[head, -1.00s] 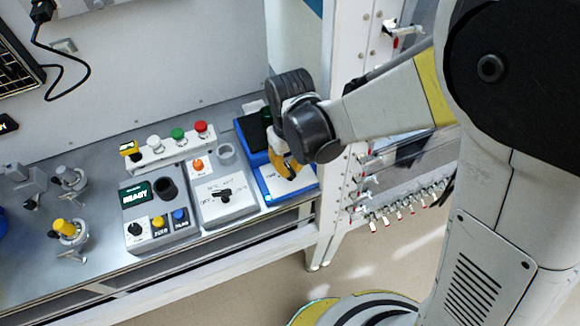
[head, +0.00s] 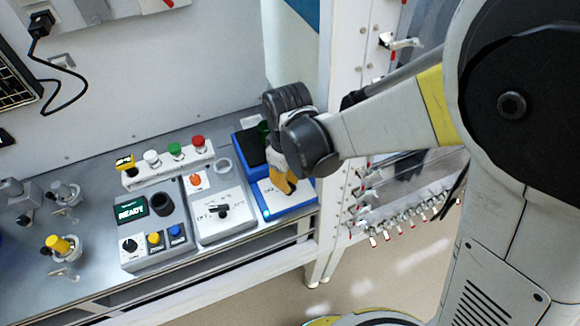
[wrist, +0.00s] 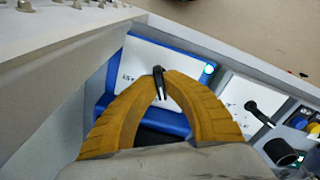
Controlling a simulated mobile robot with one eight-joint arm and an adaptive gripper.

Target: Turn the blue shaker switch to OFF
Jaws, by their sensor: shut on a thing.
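The blue shaker (head: 273,214) stands at the right end of the bench, with a white front panel and a lit light at its corner. My gripper (head: 291,189) is over this panel. In the wrist view the blue shaker (wrist: 186,122) lies under my gripper (wrist: 161,84). Its yellow fingers are shut on the black switch (wrist: 159,76), whose tip shows between the fingertips. The panel lettering is partly covered and too small to read, so I cannot tell the switch's position. In the head view my fingers hide the switch.
A grey device with a black rotary switch (head: 222,211) stands just left of the shaker. Further left is a box with a READY screen (head: 131,208). A button bar (head: 168,161) lies behind. A white frame post (head: 341,120) rises close on the right.

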